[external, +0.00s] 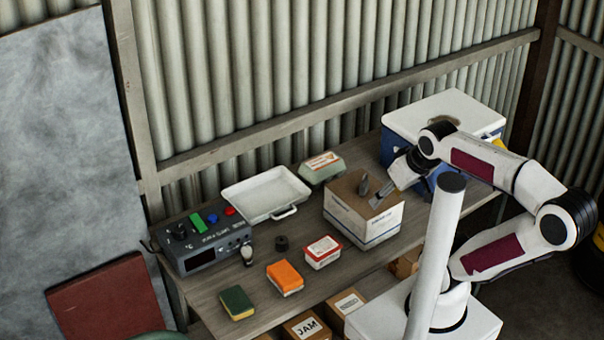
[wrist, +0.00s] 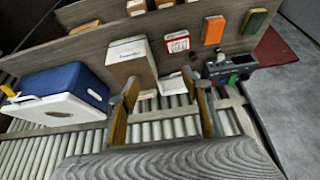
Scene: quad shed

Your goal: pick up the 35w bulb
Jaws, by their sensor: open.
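A small pale rounded object with a dark part (external: 247,255), which looks like a bulb, sits on the bench by the front right corner of the grey control box. Its wattage label cannot be read. A red-and-white carton (external: 323,252) lies farther right and also shows in the wrist view (wrist: 177,43); its print is too small to read. My gripper (external: 372,190) is open, with its fingers over the cardboard box. In the wrist view, nothing shows held between its fingertips (wrist: 160,84).
The cardboard box (external: 362,216) stands under my gripper. The blue cooler (external: 450,110) is behind it. A white tray (external: 262,190), egg carton (external: 321,167), control box (external: 205,240), dark knob-like piece (external: 281,243), orange-topped block (external: 285,277) and green sponge (external: 237,302) share the bench.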

